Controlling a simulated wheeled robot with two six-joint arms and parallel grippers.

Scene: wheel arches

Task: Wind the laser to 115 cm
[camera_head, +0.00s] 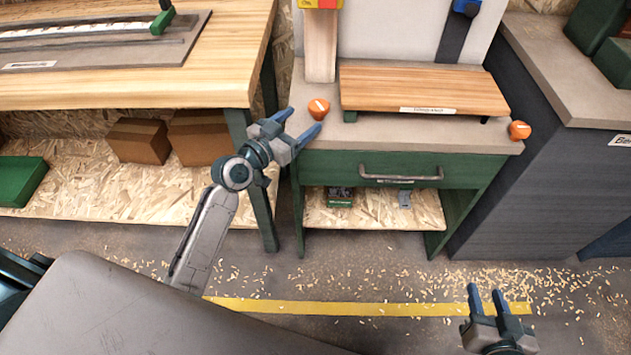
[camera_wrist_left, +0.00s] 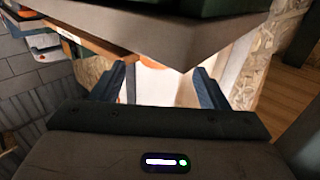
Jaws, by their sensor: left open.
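No laser can be made out for certain in the head view, and no readable height shows. An orange knob (camera_head: 318,109) sits at the left front corner of the green bench, and a second orange knob (camera_head: 520,130) at its right front corner. My left gripper (camera_head: 300,123) is open at the bench's left front corner, its fingertips close to the left knob; I cannot tell whether they touch it. In the left wrist view, the open left fingers (camera_wrist_left: 159,75) have a grey worktop corner (camera_wrist_left: 185,50) beyond them. My right gripper (camera_head: 486,290) is open and empty, low at the right.
The green bench has a drawer handle (camera_head: 400,178) and a wooden board (camera_head: 425,90) on top. Behind stand a wooden post (camera_head: 320,45) and a dark strip with a blue part (camera_head: 467,8). A wooden table (camera_head: 130,88) is at left, a grey cabinet (camera_head: 535,180) at right.

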